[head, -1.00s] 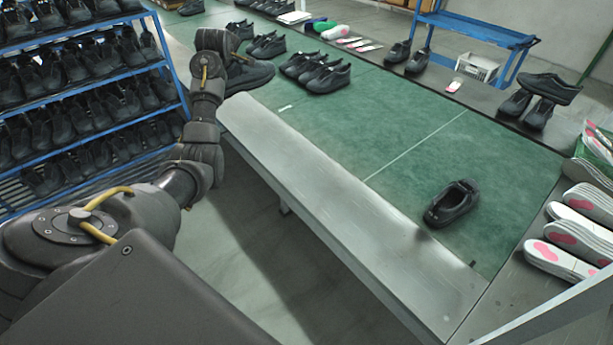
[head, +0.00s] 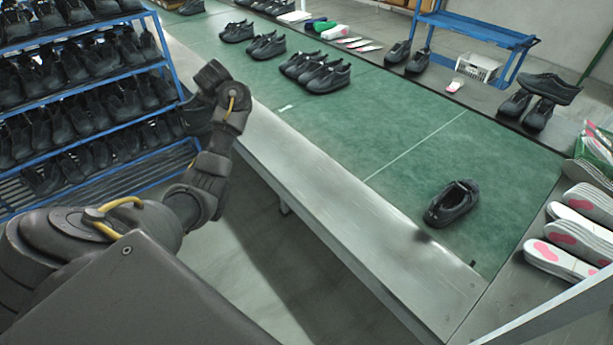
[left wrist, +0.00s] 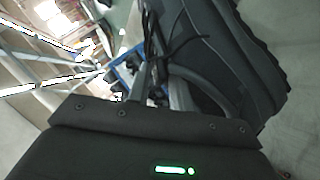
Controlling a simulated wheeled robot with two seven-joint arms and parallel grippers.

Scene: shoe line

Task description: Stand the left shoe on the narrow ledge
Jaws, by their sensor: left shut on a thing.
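My left gripper (left wrist: 165,92) is shut on a black shoe (left wrist: 222,55), which fills the upper right of the left wrist view with its laces and sole edge showing. In the head view this shoe (head: 194,116) is partly hidden behind my left wrist, beside the blue rack and left of the table. A bare grey metal ledge (head: 340,215) runs along the near edge of the green table. A single black shoe (head: 450,206) rests on the green surface at the right. My right gripper is not in view.
A blue rack (head: 168,62) full of black shoes stands close at the left. Several shoes (head: 322,77) sit further back on the green table (head: 400,125). White insoles (head: 570,235) are stacked at the right. The middle of the table is clear.

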